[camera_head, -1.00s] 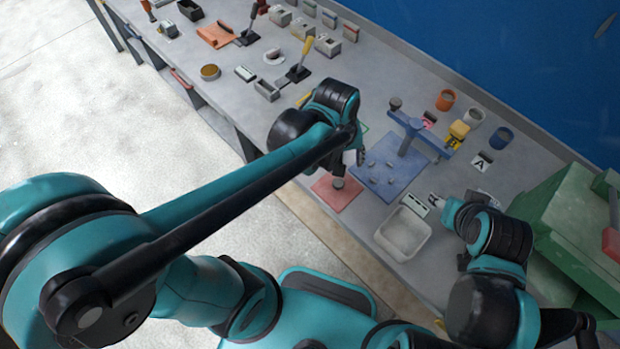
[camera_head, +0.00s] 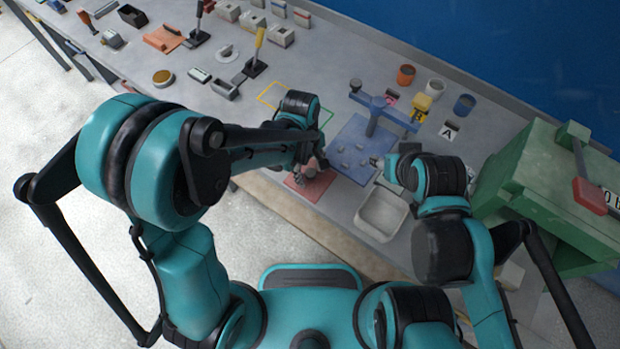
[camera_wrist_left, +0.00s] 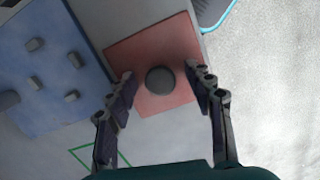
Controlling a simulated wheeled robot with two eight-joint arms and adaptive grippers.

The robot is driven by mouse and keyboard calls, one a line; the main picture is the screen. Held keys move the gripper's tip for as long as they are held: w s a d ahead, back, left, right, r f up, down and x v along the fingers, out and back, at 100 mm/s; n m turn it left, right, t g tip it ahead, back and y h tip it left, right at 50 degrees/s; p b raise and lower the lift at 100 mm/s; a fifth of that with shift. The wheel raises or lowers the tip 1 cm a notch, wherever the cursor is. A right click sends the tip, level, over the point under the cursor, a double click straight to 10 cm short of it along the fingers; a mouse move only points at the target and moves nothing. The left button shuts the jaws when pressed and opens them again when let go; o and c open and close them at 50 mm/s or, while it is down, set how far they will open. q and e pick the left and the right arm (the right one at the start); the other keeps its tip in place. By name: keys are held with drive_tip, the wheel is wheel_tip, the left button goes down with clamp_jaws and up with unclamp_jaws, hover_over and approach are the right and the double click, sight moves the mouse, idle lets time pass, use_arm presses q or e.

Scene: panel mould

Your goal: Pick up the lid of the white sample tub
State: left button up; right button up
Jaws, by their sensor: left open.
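A small white tub (camera_head: 436,88) stands at the back of the bench between an orange tub and a blue tub. I cannot make out a separate lid on it. A dark grey round piece (camera_wrist_left: 160,80) sits on a red square mat (camera_wrist_left: 185,45) in the left wrist view. My left gripper (camera_wrist_left: 160,74) is open above the mat, one finger on each side of the round piece with gaps showing. In the head view my left gripper (camera_head: 312,166) is over the red mat, far from the white tub. My right gripper (camera_head: 390,165) is above the white tray; its jaws are unclear.
A blue board (camera_head: 352,165) with several small grey pieces and a blue post stand lies beside the mat. A white tray (camera_head: 381,214) is to its right. The orange tub (camera_head: 405,74), blue tub (camera_head: 464,104) and a green machine (camera_head: 525,180) are farther right.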

use_arm(q)
drive_tip(key=shift+f, duration=0.25)
clamp_jaws()
drive_tip(key=shift+r, duration=0.15)
